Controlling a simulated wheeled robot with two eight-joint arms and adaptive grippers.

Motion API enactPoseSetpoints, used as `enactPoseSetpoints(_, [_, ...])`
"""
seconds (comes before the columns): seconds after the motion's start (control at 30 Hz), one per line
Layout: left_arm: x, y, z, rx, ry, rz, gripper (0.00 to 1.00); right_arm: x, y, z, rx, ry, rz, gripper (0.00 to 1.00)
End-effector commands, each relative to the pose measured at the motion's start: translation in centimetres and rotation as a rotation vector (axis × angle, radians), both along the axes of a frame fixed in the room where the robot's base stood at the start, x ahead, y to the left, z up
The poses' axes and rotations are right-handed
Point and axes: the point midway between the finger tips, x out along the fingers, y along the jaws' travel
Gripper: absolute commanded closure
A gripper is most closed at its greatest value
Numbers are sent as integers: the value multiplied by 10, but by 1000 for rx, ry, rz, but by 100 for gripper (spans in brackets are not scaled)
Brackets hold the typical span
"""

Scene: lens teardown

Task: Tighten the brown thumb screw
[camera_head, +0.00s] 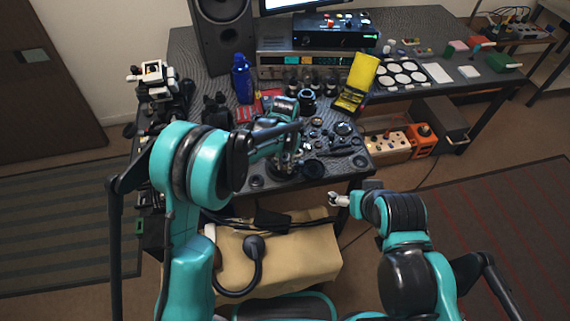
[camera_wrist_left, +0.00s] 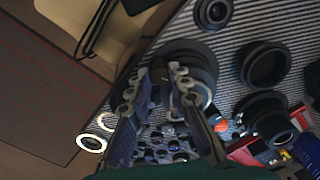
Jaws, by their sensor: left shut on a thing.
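My left gripper (camera_head: 287,160) reaches down to the dark lens parts at the front of the table. In the left wrist view its two fingers (camera_wrist_left: 165,78) come close together at a dark round stepped part (camera_wrist_left: 203,62). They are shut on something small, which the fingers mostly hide. It appears to be the brown thumb screw, but I cannot see its colour or how far it is turned. My right gripper (camera_head: 338,199) is off the table's front edge, apart from everything; its jaw opening is too small to tell.
Several loose black rings and lens parts lie around, such as a black ring (camera_wrist_left: 265,65). A blue bottle (camera_head: 242,78), a speaker (camera_head: 222,35) and a yellow object (camera_head: 357,80) stand further back. A cardboard box (camera_head: 315,248) is below the front edge.

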Motion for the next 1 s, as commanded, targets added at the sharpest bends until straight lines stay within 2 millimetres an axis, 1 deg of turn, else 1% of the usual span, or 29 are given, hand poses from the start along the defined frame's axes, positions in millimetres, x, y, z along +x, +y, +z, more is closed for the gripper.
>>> enactPoseSetpoints(0.37, [0,0,0,0,-1,-2,100,0,0,0,0,0,0,15])
enactPoseSetpoints(0.4, [0,0,0,0,-1,-2,70,0,0,0,0,0,0,15])
enactPoseSetpoints(0.43, [0,0,0,0,-1,-2,62,0,0,0,0,0,0,15])
enactPoseSetpoints(0.47, [0,0,0,0,-1,-2,59,0,0,0,0,0,0,15])
enactPoseSetpoints(0.73, [0,0,0,0,0,-2,59,0,0,0,0,0,0,15])
enactPoseSetpoints(0.8, [0,0,3,0,0,-2,59,0,0,0,0,0,0,15])
enactPoseSetpoints(0.87, [0,0,9,0,0,-2,59,0,0,0,0,0,0,15])
enactPoseSetpoints(0.97, [0,0,25,0,0,-2,59,0,0,0,0,0,0,15])
enactPoseSetpoints(1.0, [0,0,33,0,0,-2,59,0,0,0,0,0,0,15])
